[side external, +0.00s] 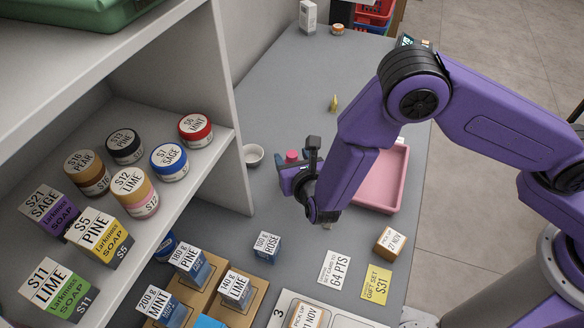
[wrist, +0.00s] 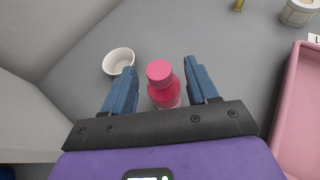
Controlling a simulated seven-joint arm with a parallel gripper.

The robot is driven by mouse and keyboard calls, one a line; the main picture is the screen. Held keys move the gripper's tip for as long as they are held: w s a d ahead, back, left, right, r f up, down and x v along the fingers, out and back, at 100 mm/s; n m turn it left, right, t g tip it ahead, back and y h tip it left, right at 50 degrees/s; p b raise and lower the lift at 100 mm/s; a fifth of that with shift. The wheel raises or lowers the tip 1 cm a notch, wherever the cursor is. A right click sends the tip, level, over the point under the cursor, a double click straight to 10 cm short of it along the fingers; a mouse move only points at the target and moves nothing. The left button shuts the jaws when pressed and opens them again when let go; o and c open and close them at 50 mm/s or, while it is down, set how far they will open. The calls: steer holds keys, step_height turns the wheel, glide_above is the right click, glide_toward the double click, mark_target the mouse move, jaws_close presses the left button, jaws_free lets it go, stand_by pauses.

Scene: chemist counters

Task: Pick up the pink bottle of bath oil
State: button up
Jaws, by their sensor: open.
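The pink bottle (wrist: 164,92) of bath oil stands on the grey counter in the wrist view, with a round pink cap and a translucent pink body. My gripper (wrist: 160,80) is open, with one blue finger on each side of the bottle and a gap visible on both sides. In the side external view, the pink cap of the bottle (side external: 292,156) shows beside my gripper (side external: 290,178), which hides most of its body.
A white bowl (wrist: 118,61) stands left of the bottle. A pink tray (side external: 397,175) lies to the right. Boxes such as the rose box (side external: 266,247) stand nearer the camera. A shelf unit (side external: 232,130) rises at left. The counter behind is mostly clear.

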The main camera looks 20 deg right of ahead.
steer(key=shift+x, duration=0.75)
jaws_close()
steer(key=shift+r, duration=0.1)
